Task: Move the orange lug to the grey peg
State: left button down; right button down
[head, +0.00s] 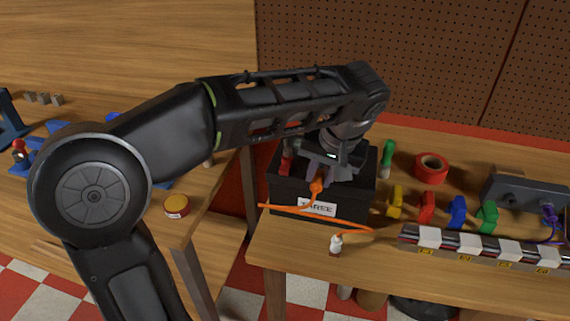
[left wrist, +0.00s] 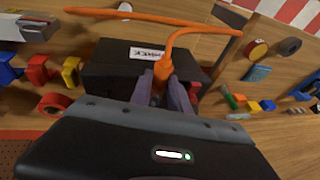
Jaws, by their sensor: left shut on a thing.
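The orange lug (head: 316,186) is at the end of an orange cable (head: 340,222). My left gripper (head: 326,176) is shut on it, above the front part of a black box (head: 281,194) labelled "THREE". In the left wrist view the lug (left wrist: 163,69) sits at the tips of the two dark fingers (left wrist: 166,88), with the box (left wrist: 112,68) around and behind it. The cable loops away from the lug across the box's label side. I cannot make out a grey peg for certain; my gripper and arm hide part of the box top. My right gripper is not in view.
Yellow (head: 395,203), red (head: 427,207), blue (head: 457,211) and green (head: 487,216) pieces stand right of the box. A striped rail (head: 480,246) runs along the front. A red tape roll (head: 431,168) and a grey unit (head: 525,195) stand behind. A gap separates the two tables.

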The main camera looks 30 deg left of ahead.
pick_arm(q)
jog(key=shift+w+a+p, duration=0.15)
jog(key=shift+w+p, duration=0.05)
jog(key=shift+w, duration=0.3)
jog(key=shift+w+a+p, duration=0.15)
jog(key=shift+w, duration=0.35)
jog(key=c, duration=1.2)
grip_release()
jog(key=shift+o, duration=0.2)
jog(key=shift+d+r, duration=0.15)
jog(key=shift+r, duration=0.35)
jog(key=p+v, duration=0.4)
jog(key=v, duration=0.2)
jog(key=shift+s+r, duration=0.2)
jog(key=shift+r, duration=0.15)
jog(key=shift+d, duration=0.1)
